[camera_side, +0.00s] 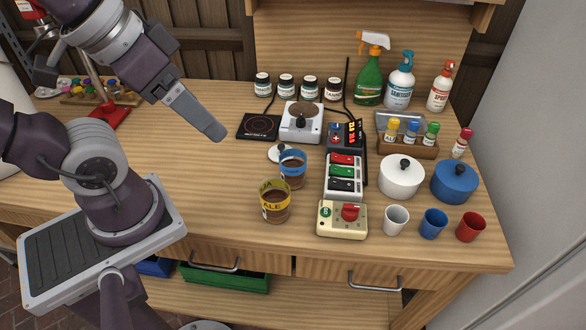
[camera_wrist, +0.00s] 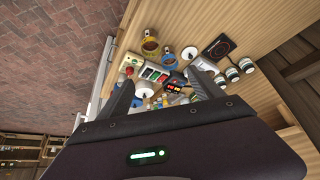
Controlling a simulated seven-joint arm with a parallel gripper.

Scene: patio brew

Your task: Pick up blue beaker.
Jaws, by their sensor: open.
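A clear beaker with a blue band (camera_side: 292,170) and brown liquid stands upright on the wooden counter, left of the labelled box with red, green and black switches. It also shows in the wrist view (camera_wrist: 169,52). A small plain blue cup (camera_side: 433,223) stands at the front right, between a white cup (camera_side: 396,219) and a red cup (camera_side: 470,227). My gripper (camera_side: 216,133) hangs above the counter, left of and apart from the blue-banded beaker. In the wrist view my gripper (camera_wrist: 163,88) has its fingers spread, with nothing held.
A yellow-banded "ALE" beaker (camera_side: 275,203) stands close in front of the blue-banded one. A small white lid (camera_side: 280,152) lies just behind it. A black hotplate (camera_side: 259,127) and a white scale (camera_side: 302,122) are behind. The counter's left front is clear.

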